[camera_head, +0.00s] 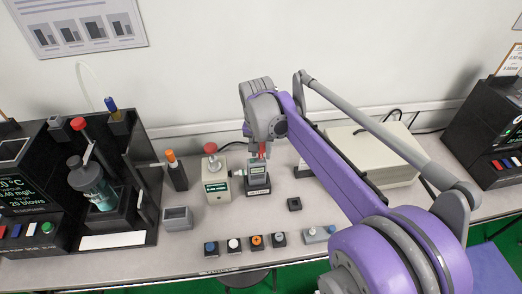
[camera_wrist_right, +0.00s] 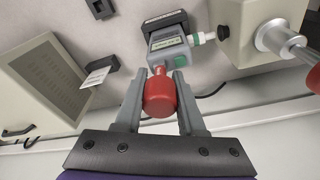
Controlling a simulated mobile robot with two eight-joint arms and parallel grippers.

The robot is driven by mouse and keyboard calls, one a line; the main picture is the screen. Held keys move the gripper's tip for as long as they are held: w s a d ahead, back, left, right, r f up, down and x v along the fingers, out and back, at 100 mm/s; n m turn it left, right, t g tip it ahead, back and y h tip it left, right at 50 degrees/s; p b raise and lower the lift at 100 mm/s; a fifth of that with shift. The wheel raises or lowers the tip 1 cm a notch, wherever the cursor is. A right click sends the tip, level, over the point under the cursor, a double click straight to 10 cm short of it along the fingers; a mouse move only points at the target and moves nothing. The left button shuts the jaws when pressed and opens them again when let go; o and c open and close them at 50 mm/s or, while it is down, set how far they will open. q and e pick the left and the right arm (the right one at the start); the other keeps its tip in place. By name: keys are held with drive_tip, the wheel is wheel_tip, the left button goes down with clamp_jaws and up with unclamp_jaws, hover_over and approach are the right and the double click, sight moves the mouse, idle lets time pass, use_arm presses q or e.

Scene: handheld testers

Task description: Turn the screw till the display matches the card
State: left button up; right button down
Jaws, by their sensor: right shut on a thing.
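My right gripper (camera_head: 262,147) is over a small grey tester (camera_head: 257,174) with a green-edged display, standing on a dark base. In the right wrist view, the gripper's two fingers (camera_wrist_right: 160,82) are closed around a red screw knob (camera_wrist_right: 161,97) joined to the tester (camera_wrist_right: 168,45). The knob also shows as a red patch in the head view (camera_head: 263,149). The display's text is too small to read. A small white card (camera_wrist_right: 97,77) in a dark holder stands beside the tester; its writing cannot be read. My left gripper is not in view.
A beige box (camera_head: 218,189) with a red knob and green display stands left of the tester. A larger beige case (camera_head: 378,157) is at the right. A row of button blocks (camera_head: 234,245) lies in front. A dark rack with a bottle (camera_head: 92,183) stands left.

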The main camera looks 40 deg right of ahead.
drive_tip(key=c, duration=1.2)
unclamp_jaws()
clamp_jaws()
